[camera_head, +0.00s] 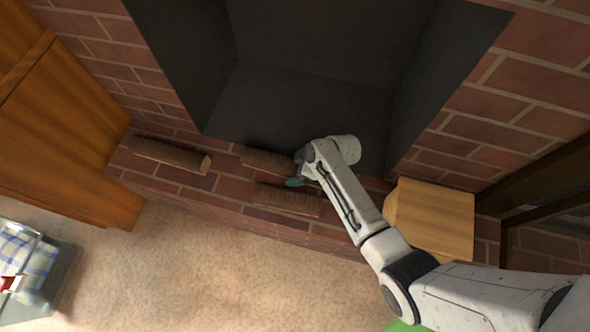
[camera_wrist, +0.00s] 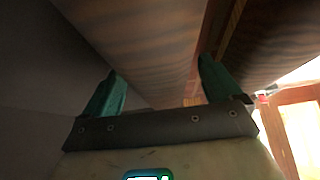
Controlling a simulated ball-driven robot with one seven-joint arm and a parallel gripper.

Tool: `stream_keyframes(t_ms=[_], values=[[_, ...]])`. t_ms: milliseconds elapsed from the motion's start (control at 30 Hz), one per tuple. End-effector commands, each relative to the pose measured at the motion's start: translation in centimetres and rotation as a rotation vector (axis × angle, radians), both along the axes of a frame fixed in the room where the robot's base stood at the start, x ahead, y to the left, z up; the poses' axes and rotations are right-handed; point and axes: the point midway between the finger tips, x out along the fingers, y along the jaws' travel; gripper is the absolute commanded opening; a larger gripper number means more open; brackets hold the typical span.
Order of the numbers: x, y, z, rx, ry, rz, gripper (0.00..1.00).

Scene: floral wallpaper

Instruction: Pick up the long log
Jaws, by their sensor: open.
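Three brown ridged logs lie on the brick ledge in the head view: a left log (camera_head: 170,154), a rear middle log (camera_head: 265,160) and a front middle log (camera_head: 285,199). The left one looks longest, but my gripper hides the rear one's right end, so I cannot be sure which is longest. My gripper (camera_head: 297,174) is open at that right end. In the wrist view, my gripper (camera_wrist: 160,75) has its teal fingers apart, with one log (camera_wrist: 140,35) between and beyond them. Another log (camera_wrist: 275,35) lies outside the right finger. Contact is not clear.
The dark fireplace recess (camera_head: 300,110) is behind the logs. A wooden block (camera_head: 430,218) stands on the ledge to the right of my arm. A wooden cabinet (camera_head: 60,130) stands at left. The carpet (camera_head: 200,270) in front is mostly clear.

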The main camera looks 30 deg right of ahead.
Motion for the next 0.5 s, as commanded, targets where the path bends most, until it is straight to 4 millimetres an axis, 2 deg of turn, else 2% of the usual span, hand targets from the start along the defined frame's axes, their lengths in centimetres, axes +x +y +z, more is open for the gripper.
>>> stream_keyframes(t_ms=[100,367,500], values=[[0.44,0.43,-0.94,0.0,0.0,0.001,0.92],[0.5,0.49,-0.96,0.0,-0.002,0.0,0.92],[0.49,0.48,-0.95,0.0,-0.002,0.0,0.78]])
